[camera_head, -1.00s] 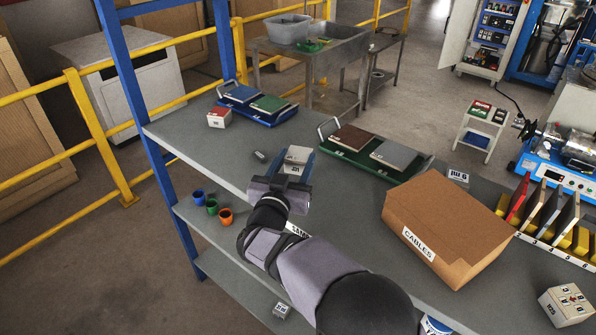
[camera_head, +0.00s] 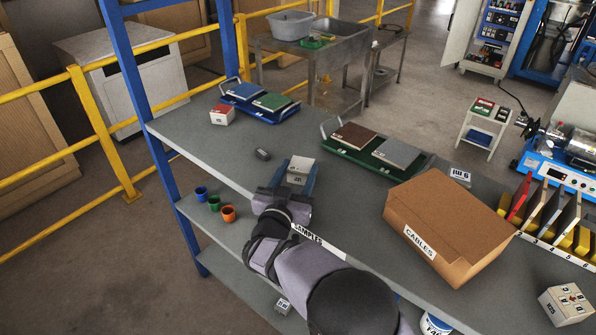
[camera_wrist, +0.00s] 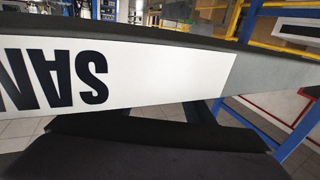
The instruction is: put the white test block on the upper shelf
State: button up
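The white test block (camera_head: 300,168) is a small pale block with dark markings. It sits between the blue fingers of my gripper (camera_head: 301,174), which is shut on it. The upper shelf (camera_head: 195,137) is a grey board with a "SAMPLES" label (camera_head: 318,242) on its front edge. In the head view the block shows against the shelf surface, near the front edge; I cannot tell its height above it. In the wrist view the label (camera_wrist: 100,75) is close and upside down, with the dark gripper body below it; the block is not visible there.
On the shelf are a red-topped block (camera_head: 222,115), a small dark item (camera_head: 262,154), a blue tray (camera_head: 262,113), a green tray (camera_head: 345,153) and the CABLES box (camera_head: 448,230). Three cups (camera_head: 213,202) and a pale block (camera_head: 283,305) are lower down. Shelf left of my gripper is mostly clear.

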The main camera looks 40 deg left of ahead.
jog(key=shift+o, duration=1.4)
jog(key=shift+s+r, duration=0.15)
jog(key=b+v, duration=0.3)
jog(key=v, duration=0.9)
